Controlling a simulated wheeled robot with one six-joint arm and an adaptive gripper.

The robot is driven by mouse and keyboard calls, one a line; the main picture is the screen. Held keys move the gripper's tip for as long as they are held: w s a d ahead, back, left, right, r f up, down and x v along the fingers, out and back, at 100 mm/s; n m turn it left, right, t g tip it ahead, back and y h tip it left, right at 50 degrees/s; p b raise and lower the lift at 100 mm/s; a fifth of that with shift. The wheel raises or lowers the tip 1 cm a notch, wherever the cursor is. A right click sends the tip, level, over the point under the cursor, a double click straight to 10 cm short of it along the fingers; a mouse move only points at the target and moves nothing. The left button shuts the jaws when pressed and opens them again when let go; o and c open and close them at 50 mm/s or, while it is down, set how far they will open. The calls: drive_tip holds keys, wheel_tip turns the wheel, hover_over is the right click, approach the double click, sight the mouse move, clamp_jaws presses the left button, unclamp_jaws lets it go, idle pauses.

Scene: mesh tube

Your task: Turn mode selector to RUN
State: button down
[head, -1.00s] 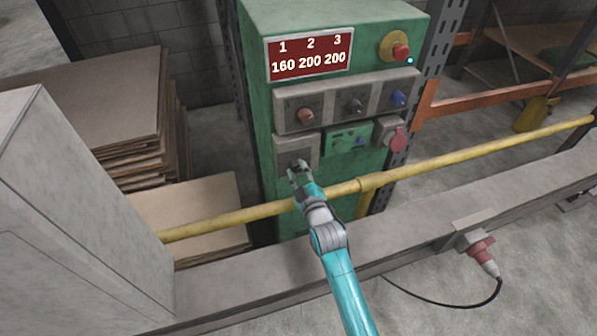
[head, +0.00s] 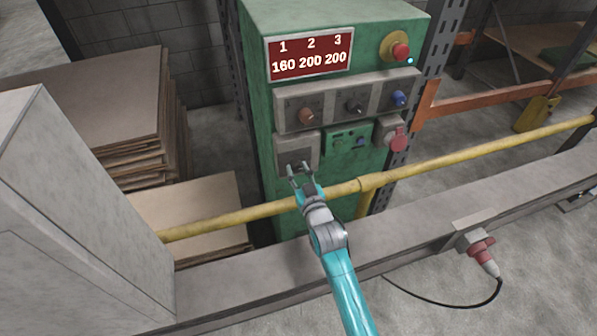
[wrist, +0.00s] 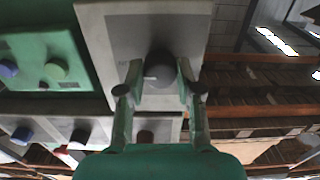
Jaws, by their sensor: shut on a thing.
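The mode selector is a dark round knob (wrist: 160,63) on a light grey plate (head: 284,143) at the lower left of the green cabinet (head: 258,25). My gripper (head: 300,170) is in front of that plate. In the wrist view, my gripper (wrist: 160,82) has one finger on each side of the knob and is shut on it. A small pale mark shows on the knob's left side. I cannot read a RUN label, and in the head view the gripper hides most of the knob.
A yellow rail (head: 415,168) runs across in front of the cabinet, under my arm. Above the plate are a row of knobs (head: 355,106), a red emergency button (head: 401,51) and a display (head: 310,54) reading 160 200 200. A red plug (head: 484,252) hangs from the beam.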

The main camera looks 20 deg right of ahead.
drive_tip(key=shift+m, duration=0.3)
drive_tip(key=c, duration=0.8)
unclamp_jaws()
drive_tip(key=shift+o, duration=0.2)
drive_tip(key=shift+s, duration=0.1)
drive_tip(key=s, duration=1.2)
